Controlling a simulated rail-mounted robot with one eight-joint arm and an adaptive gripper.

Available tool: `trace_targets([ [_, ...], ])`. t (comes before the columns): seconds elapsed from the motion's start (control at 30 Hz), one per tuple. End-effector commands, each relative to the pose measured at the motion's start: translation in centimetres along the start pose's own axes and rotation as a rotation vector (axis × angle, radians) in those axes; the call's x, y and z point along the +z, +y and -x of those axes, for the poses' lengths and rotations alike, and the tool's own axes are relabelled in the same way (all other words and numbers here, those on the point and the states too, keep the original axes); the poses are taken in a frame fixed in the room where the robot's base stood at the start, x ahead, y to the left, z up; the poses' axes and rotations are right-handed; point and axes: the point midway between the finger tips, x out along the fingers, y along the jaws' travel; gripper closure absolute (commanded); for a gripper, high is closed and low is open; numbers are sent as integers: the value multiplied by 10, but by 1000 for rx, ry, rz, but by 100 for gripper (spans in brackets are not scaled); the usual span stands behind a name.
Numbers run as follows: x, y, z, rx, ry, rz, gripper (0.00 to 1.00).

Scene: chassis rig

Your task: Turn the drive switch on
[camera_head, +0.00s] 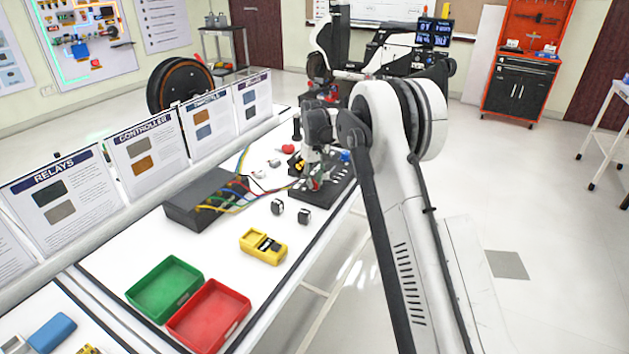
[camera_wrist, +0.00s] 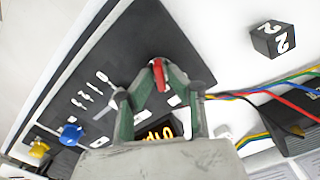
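A black control panel (camera_head: 336,190) lies on the table under my gripper (camera_head: 313,182). In the wrist view the panel (camera_wrist: 150,32) fills the middle and shows white markings, a blue knob (camera_wrist: 71,134), a yellow knob (camera_wrist: 39,149) and a lit yellow display (camera_wrist: 159,132) partly behind the fingers. The two green-grey fingertips of my gripper (camera_wrist: 158,72) come together on a small red lever (camera_wrist: 159,75), which sits between them and looks pinched. I cannot read any drive label. The lever's base is hidden by the fingers.
A dark box (camera_head: 205,199) with coloured wires stands left of the panel. Small numbered blocks (camera_head: 304,215), a yellow meter (camera_head: 263,246), a green tray (camera_head: 165,289) and a red tray (camera_head: 209,316) lie on the table. Upright cards line its back edge.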

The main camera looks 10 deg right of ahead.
Motion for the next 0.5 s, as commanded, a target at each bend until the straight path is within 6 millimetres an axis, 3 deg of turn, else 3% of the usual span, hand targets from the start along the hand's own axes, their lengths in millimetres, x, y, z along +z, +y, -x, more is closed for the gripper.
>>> trace_targets([
  [0.07, 0, 0, 0, 0, 0, 0, 72],
  [0.33, 0, 0, 1, 0, -1, 1, 72],
  [0.5, 0, 0, 14, 0, -1, 1, 72],
])
